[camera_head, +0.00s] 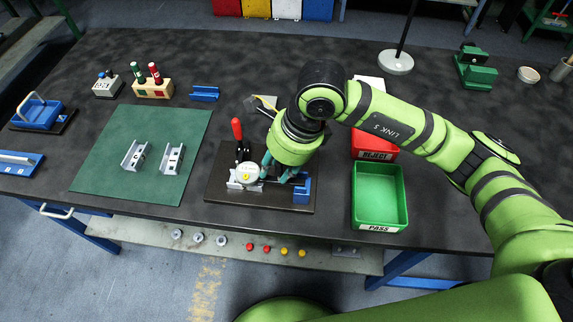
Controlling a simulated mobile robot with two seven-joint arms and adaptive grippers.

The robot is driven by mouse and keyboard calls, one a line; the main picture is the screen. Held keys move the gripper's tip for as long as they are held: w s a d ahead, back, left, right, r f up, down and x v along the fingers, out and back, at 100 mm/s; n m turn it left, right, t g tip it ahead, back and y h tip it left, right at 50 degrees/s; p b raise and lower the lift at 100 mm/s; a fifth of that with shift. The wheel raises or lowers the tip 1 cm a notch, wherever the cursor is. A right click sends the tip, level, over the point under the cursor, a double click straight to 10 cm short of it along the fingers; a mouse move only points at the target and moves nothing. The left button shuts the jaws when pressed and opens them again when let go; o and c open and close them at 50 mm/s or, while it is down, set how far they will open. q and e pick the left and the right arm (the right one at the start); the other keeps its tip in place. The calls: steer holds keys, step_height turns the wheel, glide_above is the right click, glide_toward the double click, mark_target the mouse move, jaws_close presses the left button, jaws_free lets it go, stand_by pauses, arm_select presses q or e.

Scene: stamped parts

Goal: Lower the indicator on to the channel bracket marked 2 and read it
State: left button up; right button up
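A round white dial indicator (247,173) with a yellow centre is at the left of a dark fixture plate (262,201). Silver metal shows under and beside the dial, but I cannot tell whether it is a bracket. Two silver channel brackets (135,155) (172,158) lie on the green mat. The right one bears dark marks, too small to read; I cannot tell which bracket is marked 2. My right gripper (277,172) points down over the fixture, just right of the dial. Its wrist hides part of the fixture, and its finger gap is unclear. My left gripper is out of view.
A red-handled clamp (238,134) stands behind the dial, and a blue block (301,190) is at the plate's right. The green PASS tray (380,207) and red REJECT tray (374,153) are to the right. The green mat (105,178) has free room.

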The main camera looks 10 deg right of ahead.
steer(key=shift+w+a+f, duration=0.1)
steer(key=shift+r, duration=0.2)
steer(key=shift+r+p, duration=2.15)
steer(key=shift+r, duration=1.7)
steer(key=shift+s+f, duration=0.1)
steer(key=shift+s, duration=0.1)
